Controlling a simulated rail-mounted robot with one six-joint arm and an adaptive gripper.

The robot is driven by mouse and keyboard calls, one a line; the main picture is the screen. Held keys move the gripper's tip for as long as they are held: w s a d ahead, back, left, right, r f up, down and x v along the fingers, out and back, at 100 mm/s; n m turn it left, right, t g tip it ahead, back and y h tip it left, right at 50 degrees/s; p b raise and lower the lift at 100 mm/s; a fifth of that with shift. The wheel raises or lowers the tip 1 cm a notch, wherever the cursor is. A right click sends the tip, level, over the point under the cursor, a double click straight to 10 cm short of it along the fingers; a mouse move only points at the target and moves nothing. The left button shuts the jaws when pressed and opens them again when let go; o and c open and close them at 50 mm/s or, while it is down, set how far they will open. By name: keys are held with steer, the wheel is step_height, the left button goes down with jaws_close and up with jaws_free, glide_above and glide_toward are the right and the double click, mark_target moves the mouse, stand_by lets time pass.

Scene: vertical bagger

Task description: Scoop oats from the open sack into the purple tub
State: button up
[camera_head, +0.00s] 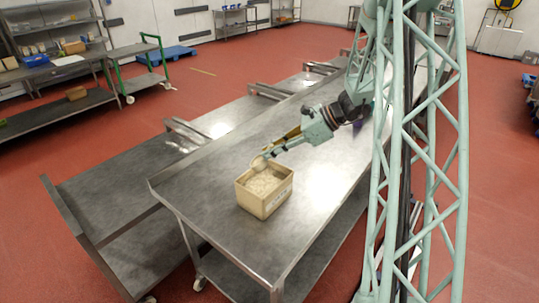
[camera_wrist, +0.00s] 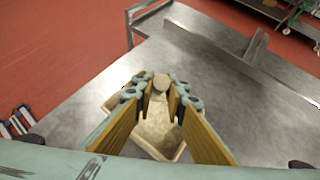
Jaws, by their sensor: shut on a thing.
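The open sack (camera_head: 279,199) is a tan, box-shaped container with a printed side, standing near the front end of the metal table. Pale oats (camera_head: 264,184) fill it; in the wrist view the oats (camera_wrist: 155,130) show below and between my fingers. My gripper (camera_head: 268,156) is over the back rim of the sack. It is shut on a small rounded scoop (camera_wrist: 161,82), which also shows at the fingertips in the head view (camera_head: 259,163). I cannot tell if the scoop touches the oats or holds any. A purple patch (camera_head: 358,124), perhaps the tub, shows behind my arm, mostly hidden.
The metal table (camera_head: 225,205) is bare around the sack. A lower conveyor-like bench (camera_head: 115,210) with raised rails runs along its left side. Shelves and a green-framed cart (camera_head: 150,65) stand farther back left. Red floor lies around.

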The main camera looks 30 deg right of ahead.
steer(key=shift+s+d+f+t+y+b, duration=0.25)
steer(key=shift+t+y+b, duration=0.3)
steer(key=shift+b, duration=0.85)
steer(key=shift+d+f+t+y+b, duration=0.1)
steer(key=shift+f+t+y+b, duration=0.4)
steer(key=shift+b, duration=0.85)
steer(key=y+b, duration=0.1)
steer(key=b, duration=0.1)
steer(key=t+y+b, duration=0.1)
steer(key=d+t+y+b, duration=0.1)
steer(key=b, duration=0.1)
steer(key=shift+s+f+y+b, duration=0.3)
steer(key=shift+s+f+y, duration=0.05)
steer(key=shift+a+r, duration=0.1)
steer(key=shift+r, duration=0.05)
steer(key=w+a+r+m+t+h+p, duration=0.2)
steer(key=w+a+r+m+t+h, duration=0.1)
steer(key=w+a, duration=0.75)
steer(key=a+f+m+t+h+p, duration=0.1)
steer(key=a+m+t+h, duration=0.1)
steer(key=a, duration=0.4)
steer(key=a+f+m+t+h+p, duration=0.1)
steer(key=a+m+h, duration=0.1)
steer(key=a+h, duration=0.2)
steer(key=shift+a+f+t, duration=0.25)
steer(key=shift+a+t, duration=0.1)
steer(key=shift+a, duration=1.3)
